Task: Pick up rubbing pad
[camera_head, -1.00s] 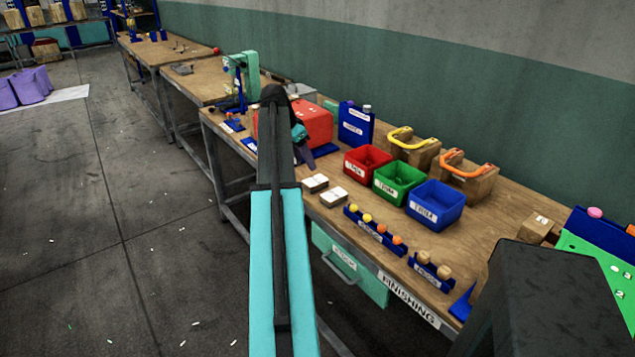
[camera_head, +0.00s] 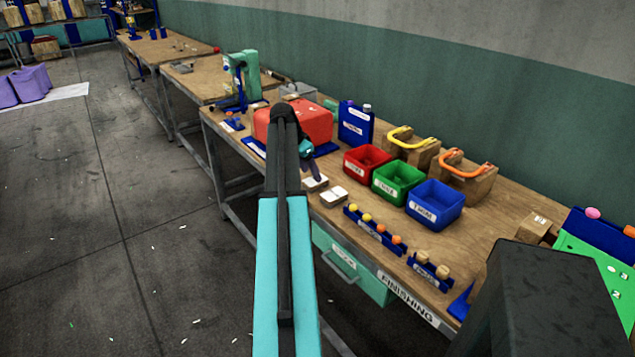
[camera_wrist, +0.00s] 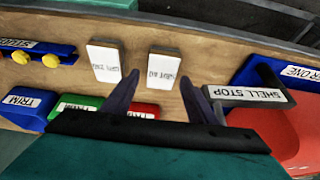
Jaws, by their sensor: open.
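Two small white-topped pads with printed labels lie side by side on the wooden bench, the farther one (camera_head: 315,184) and the nearer one (camera_head: 333,197). In the wrist view the farther pad (camera_wrist: 163,67) is on the right and the nearer pad (camera_wrist: 105,62) on the left. Their labels are upside down and too small to read surely, so I cannot tell which is the rubbing pad. My gripper (camera_wrist: 160,76) is open and empty. Its dark fingertips point at the farther pad, one to either side of it in the wrist view. In the head view my gripper (camera_head: 314,174) partly hides that pad.
A red machine (camera_head: 300,122) with a "SHELL STOP" block (camera_wrist: 252,94) stands beside the farther pad. Red (camera_head: 365,163), green (camera_head: 397,182) and blue bins (camera_head: 435,205) stand behind the pads.

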